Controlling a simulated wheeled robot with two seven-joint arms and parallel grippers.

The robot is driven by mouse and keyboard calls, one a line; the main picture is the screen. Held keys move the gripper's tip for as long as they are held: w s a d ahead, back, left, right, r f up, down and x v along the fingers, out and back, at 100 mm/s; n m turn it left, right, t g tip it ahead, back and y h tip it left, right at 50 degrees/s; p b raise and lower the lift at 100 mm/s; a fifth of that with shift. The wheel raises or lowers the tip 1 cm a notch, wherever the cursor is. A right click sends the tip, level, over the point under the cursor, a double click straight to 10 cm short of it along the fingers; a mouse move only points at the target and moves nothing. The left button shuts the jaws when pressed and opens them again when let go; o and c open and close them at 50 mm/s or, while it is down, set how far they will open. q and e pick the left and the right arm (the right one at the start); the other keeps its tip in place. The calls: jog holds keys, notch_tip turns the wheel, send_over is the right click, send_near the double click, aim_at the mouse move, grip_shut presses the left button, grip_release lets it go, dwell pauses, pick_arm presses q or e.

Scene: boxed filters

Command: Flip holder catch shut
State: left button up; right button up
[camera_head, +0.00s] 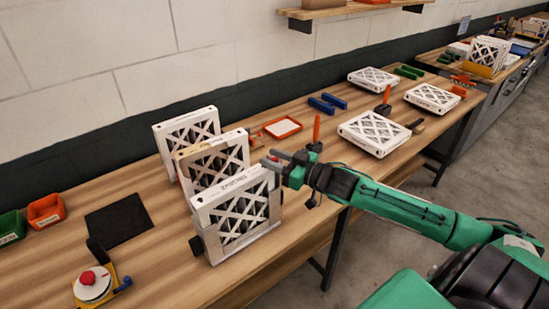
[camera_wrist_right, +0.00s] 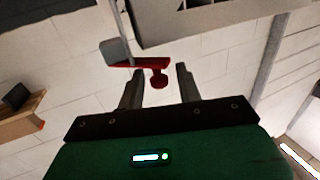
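A white framed filter (camera_head: 238,214) with a lattice front stands upright at the front of a row of three on the bench. My right gripper (camera_head: 273,161) is at its upper right corner, with the arm reaching in from the right. In the right wrist view the fingers (camera_wrist_right: 158,82) are apart. A red catch lever (camera_wrist_right: 140,63) on a grey block (camera_wrist_right: 115,51) reaches across just beyond the fingertips. Its red knob lies between the fingers, with no clear contact on either side. The holder's body is mostly hidden behind the filters. My left gripper is out of view.
Two more upright filters (camera_head: 186,139) stand behind the front one. An orange tray (camera_head: 283,127), blue blocks (camera_head: 327,103) and a flat-lying filter (camera_head: 374,132) are farther along the wooden bench (camera_head: 160,232). A dark mat (camera_head: 119,221) lies at left.

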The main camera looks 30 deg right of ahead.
jog(key=shift+c, duration=0.4)
grip_shut()
jog(key=shift+a+m+t+h, duration=0.15)
jog(key=shift+m+t+h, duration=0.2)
jog(key=shift+h, duration=0.25)
jog(key=shift+w+a+r+m+h+p, duration=0.1)
jog(key=shift+w+a+m+h+p, duration=0.1)
jog(key=shift+m+h+p, duration=0.35)
jog(key=shift+w+a+m+t+h, duration=0.1)
jog(key=shift+w+m+t+h, duration=0.15)
jog(key=shift+m+h, duration=0.45)
jog(key=shift+w+a+m+t+h, duration=0.1)
jog(key=shift+m+t+h, duration=0.15)
jog(key=shift+h, duration=0.8)
jog(key=shift+w+a+m+h, duration=0.1)
jog(key=shift+w+m+h, duration=0.15)
jog(key=shift+m+h, duration=0.65)
jog(key=shift+w+a+m+h, duration=0.1)
jog(key=shift+w+m+h, duration=0.25)
jog(key=shift+h, duration=0.85)
jog(key=shift+w+m+g+h+b, duration=0.25)
jog(key=shift+m+g+h+b, duration=0.1)
jog(key=shift+m+h, duration=0.7)
jog(key=shift+w+h, duration=0.1)
jog(key=shift+h, duration=0.45)
